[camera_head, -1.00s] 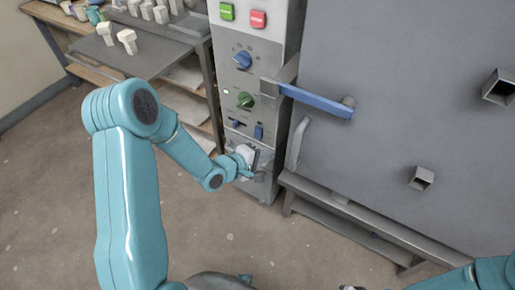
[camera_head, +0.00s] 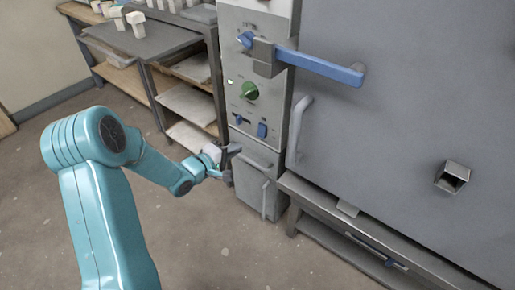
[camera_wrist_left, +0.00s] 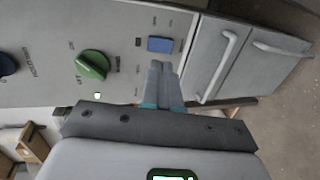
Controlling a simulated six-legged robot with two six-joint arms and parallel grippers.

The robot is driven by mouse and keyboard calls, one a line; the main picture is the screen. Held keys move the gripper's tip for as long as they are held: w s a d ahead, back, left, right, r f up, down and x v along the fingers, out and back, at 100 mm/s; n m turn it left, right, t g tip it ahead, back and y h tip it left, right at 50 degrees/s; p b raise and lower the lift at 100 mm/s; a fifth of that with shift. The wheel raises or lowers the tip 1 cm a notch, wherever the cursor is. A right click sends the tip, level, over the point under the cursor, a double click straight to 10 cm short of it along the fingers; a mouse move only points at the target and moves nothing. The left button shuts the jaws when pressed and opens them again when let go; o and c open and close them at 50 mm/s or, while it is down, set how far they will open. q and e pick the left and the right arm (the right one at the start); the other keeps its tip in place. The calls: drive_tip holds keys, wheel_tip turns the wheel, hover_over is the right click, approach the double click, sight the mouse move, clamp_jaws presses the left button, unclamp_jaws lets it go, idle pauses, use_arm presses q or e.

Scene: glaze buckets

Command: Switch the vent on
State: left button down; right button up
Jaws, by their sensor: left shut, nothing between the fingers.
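A grey control panel (camera_head: 240,72) stands beside the large grey door. Low on it is a blue switch (camera_head: 262,130), also in the left wrist view (camera_wrist_left: 160,45). A small dark lever with a blue tip (camera_head: 238,119) sits to its left. Their labels are too small to read, so I cannot tell which is the vent's. My left gripper (camera_head: 236,149) is in front of the panel, below and left of the blue switch. In the left wrist view its fingers (camera_wrist_left: 160,66) are together and empty, pointing just below the switch. My right gripper is out of view.
A green knob (camera_head: 250,91) and a blue knob (camera_head: 245,40) are higher on the panel. A blue door handle (camera_head: 320,65) and a grey vertical handle (camera_head: 299,130) project nearby. A shelf unit (camera_head: 150,42) with white pieces stands left. The floor in front is clear.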

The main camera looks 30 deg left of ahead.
use_arm(q)
drive_tip(key=shift+s+a+f+y+b, duration=0.2)
drive_tip(key=shift+s+a+f+b, duration=0.1)
drive_tip(key=shift+a+f, duration=0.25)
drive_tip(key=shift+s+a+f+y+b, duration=0.15)
drive_tip(key=shift+a+f+y+b, duration=0.1)
drive_tip(key=shift+a+f, duration=0.3)
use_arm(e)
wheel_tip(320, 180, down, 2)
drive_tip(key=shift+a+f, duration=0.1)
use_arm(q)
drive_tip(key=shift+d, duration=0.15)
drive_tip(key=shift+h, duration=0.25)
drive_tip(key=b, duration=0.3)
approach(261, 136)
drive_tip(key=x, duration=0.5)
drive_tip(key=shift+w+f, duration=0.2)
drive_tip(key=shift+w+d+b, duration=0.1)
drive_tip(key=shift+w+b, duration=0.2)
drive_tip(key=shift+w, duration=0.4)
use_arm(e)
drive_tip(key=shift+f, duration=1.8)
